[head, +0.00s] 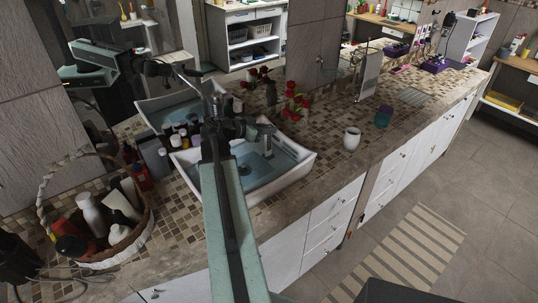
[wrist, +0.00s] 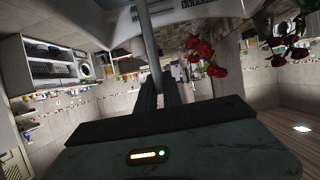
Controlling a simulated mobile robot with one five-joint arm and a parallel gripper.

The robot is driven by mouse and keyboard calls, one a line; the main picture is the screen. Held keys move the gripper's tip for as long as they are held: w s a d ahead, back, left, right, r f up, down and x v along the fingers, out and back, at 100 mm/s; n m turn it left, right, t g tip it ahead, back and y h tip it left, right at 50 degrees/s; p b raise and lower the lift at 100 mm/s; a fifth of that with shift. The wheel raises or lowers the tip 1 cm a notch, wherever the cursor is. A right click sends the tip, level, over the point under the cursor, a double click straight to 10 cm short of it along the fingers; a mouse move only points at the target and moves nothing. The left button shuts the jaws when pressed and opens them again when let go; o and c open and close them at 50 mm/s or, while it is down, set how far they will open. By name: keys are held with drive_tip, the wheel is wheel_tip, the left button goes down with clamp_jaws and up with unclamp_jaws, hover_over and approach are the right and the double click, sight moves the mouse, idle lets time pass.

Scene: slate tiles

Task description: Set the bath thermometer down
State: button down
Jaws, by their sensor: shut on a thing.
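My gripper (head: 212,122) is at the end of my arm, above the white basin (head: 296,160) on the mosaic counter. In the wrist view my gripper (wrist: 159,84) has its dark fingers close together on a slim grey rod (wrist: 149,38), which appears to be the bath thermometer. The rod extends away from the fingers toward the top of that view. In the head view the held thing is too small and cluttered to make out, with my arm covering part of the basin. I cannot tell its height above the counter.
Red roses (head: 295,103) stand behind the basin, with several dark bottles (head: 183,138) to its left. A wicker basket (head: 146,225) of bottles is at front left. Bare counter (head: 330,172) lies near the cup.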

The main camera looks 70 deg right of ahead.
drive_tip(key=b, duration=0.5)
hover_over(268, 155)
drive_tip(key=f, duration=0.6)
drive_tip(key=shift+w+d+f, duration=0.1)
drive_tip(key=shift+d, duration=0.3)
drive_tip(key=shift+r+p, duration=0.2)
drive_tip(key=shift+p, duration=0.25)
drive_tip(key=shift+f, duration=0.15)
drive_tip(key=c, duration=1.5)
unclamp_jaws()
drive_tip(key=shift+r, duration=0.3)
drive_tip(key=p+v, duration=0.4)
drive_tip(key=v, duration=0.8)
drive_tip(key=shift+f+p, duration=0.2)
drive_tip(key=shift+p, duration=0.1)
